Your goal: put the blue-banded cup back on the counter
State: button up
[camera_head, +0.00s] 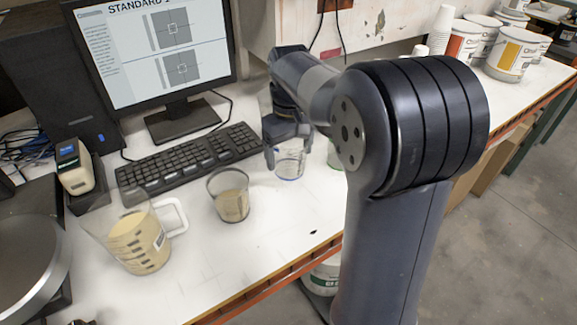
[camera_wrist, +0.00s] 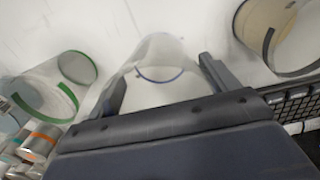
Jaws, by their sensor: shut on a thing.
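The clear blue-banded cup (camera_head: 290,161) is between the fingers of my gripper (camera_head: 287,145) in the head view, over the white counter (camera_head: 290,215) in front of the keyboard's right end. My gripper is shut on it. In the wrist view the cup (camera_wrist: 158,55) sits between the two dark fingers, and a blue ring shows on it. The cup looks clear and empty. Its base is close to the counter top; I cannot tell whether it touches.
A green-banded cup (camera_wrist: 55,85) is left of the held cup in the wrist view. A dark-banded cup with beige contents (camera_head: 230,197) and a beige-filled jug (camera_head: 140,242) stand left in the head view. The keyboard (camera_head: 185,160) is behind. Bare counter lies in front.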

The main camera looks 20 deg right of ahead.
jog(key=shift+f, duration=2.3)
jog(key=shift+f, duration=0.15)
jog(key=o, duration=0.9)
jog(key=shift+o, duration=0.2)
notch_tip(320, 180, up, 12)
jog(key=shift+r+p, duration=0.2)
jog(key=shift+p, duration=0.15)
